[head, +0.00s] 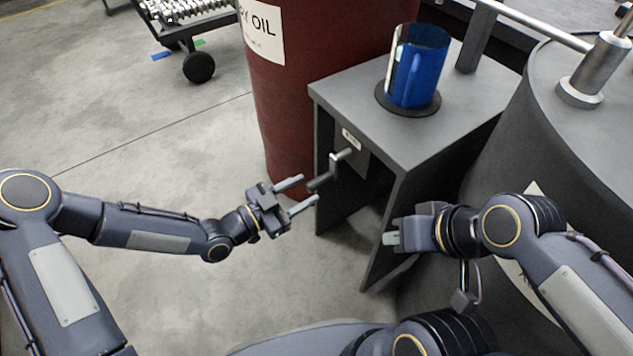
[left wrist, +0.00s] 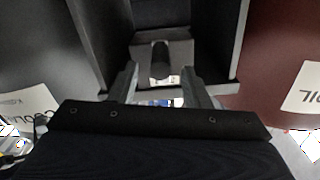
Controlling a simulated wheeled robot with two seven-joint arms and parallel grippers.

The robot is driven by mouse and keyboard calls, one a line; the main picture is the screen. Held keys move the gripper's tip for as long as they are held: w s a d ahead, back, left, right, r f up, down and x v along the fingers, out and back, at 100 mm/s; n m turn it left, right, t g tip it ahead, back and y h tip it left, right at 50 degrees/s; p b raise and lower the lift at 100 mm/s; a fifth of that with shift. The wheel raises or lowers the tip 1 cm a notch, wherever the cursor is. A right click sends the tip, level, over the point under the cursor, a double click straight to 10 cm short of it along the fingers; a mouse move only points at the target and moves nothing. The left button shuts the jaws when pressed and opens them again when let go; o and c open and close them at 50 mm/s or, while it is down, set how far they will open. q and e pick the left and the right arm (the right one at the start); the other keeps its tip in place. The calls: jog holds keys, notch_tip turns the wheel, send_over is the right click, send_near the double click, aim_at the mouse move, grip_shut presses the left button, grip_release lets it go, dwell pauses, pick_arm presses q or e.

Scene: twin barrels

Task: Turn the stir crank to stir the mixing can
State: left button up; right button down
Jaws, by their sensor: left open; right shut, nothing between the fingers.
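The blue mixing can (head: 417,72) stands upright on a dark round pad on top of the grey stand. The stir crank (head: 338,160) sticks out from the stand's front, below a small white label. In the left wrist view the crank handle (left wrist: 160,62) shows between the two spread fingers, apart from both. My right gripper (head: 390,239) is shut and empty, low in front of the stand's right side.
The grey stand (head: 340,92) has an open space below its top. A dark red oil barrel (head: 290,100) stands behind it to the left, a grey barrel (head: 570,130) with a metal pipe to the right. A wheeled cart (head: 190,30) is far left. Floor at left is clear.

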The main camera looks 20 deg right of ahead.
aim_at(332, 176)
pick_arm(q)
jog(key=shift+b+x, duration=0.35)
jog(key=shift+x, duration=2.05)
jog(key=shift+c, duration=0.2)
grip_shut()
jog(key=shift+s, duration=0.1)
